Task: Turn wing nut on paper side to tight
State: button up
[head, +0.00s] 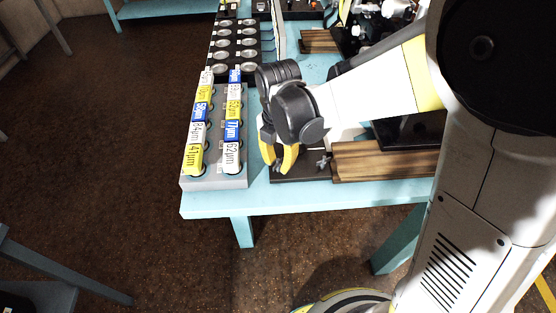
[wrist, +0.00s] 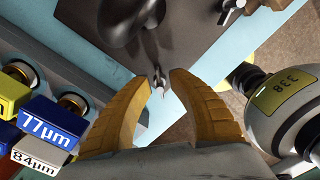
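My gripper (head: 277,167) points down over the left part of a dark base plate (head: 300,178) near the table's front edge. In the wrist view its yellow fingers (wrist: 159,84) are apart, with a small metal wing nut (wrist: 158,73) between or just beyond the tips. I cannot tell whether they touch it. This nut is hidden in the head view. A second metal wing nut (head: 323,162) stands right of the gripper; a similar one shows at the top right of the wrist view (wrist: 230,10). I cannot tell which side is the paper side.
A grey rack (head: 214,181) of cartridges with micron labels (head: 232,158) stands close left of the gripper. A wooden block (head: 388,162) lies to the right. A dark rounded part (wrist: 125,18) rises from the plate. A tray of round cups (head: 232,45) is behind.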

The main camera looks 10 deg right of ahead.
grip_shut()
